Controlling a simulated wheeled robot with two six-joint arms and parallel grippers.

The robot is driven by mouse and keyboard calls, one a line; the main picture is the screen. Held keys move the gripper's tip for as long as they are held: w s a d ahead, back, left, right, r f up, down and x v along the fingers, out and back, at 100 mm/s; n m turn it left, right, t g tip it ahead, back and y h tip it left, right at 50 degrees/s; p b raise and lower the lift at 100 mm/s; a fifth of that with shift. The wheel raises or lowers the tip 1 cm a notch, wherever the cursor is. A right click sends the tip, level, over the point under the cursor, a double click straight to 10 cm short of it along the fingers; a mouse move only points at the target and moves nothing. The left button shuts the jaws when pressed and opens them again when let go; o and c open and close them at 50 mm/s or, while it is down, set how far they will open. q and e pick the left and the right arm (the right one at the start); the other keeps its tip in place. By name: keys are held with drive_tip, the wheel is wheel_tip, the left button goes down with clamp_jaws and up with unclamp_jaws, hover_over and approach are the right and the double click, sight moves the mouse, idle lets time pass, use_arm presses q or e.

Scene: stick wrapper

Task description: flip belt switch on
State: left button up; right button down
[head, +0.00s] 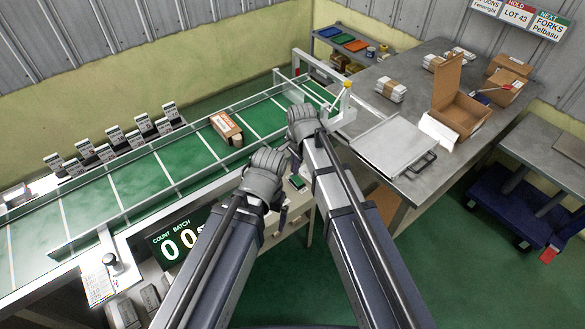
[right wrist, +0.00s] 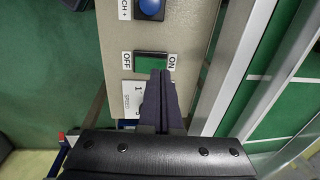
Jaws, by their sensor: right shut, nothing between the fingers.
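In the right wrist view the belt switch (right wrist: 150,64) is a green rocker in a dark frame on a beige panel (right wrist: 118,45). OFF is printed at its left end and ON at its right end. My right gripper (right wrist: 160,74) is shut and empty, its tips over the lower right part of the rocker near ON. I cannot tell whether they touch it or which way it is tilted. In the head view my right gripper (head: 298,150) is beside the near side of the belt (head: 185,160). My left gripper (head: 280,215) is left of it, its fingers mostly hidden.
A blue button (right wrist: 149,7) sits above the switch on the panel. A counter display (head: 180,242) hangs on the belt's near side. A grey table (head: 400,105) with an open box (head: 460,105) stands at right.

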wheel_tip(320, 180, up, 11)
drive_tip(key=w+a+p, duration=0.1)
drive_tip(key=w+p, duration=0.1)
drive_tip(key=p, duration=0.8)
drive_tip(key=shift+w+a+r, duration=0.2)
drive_tip(key=shift+w+a, duration=0.05)
drive_tip(key=shift+w, duration=0.05)
drive_tip(key=s+d, duration=0.3)
drive_tip(key=s, duration=0.2)
drive_tip(key=shift+s+d+r+t+y, duration=0.15)
drive_tip(key=shift+d+t+y, duration=0.15)
drive_tip(key=shift+t, duration=0.1)
drive_tip(key=shift+a, duration=0.1)
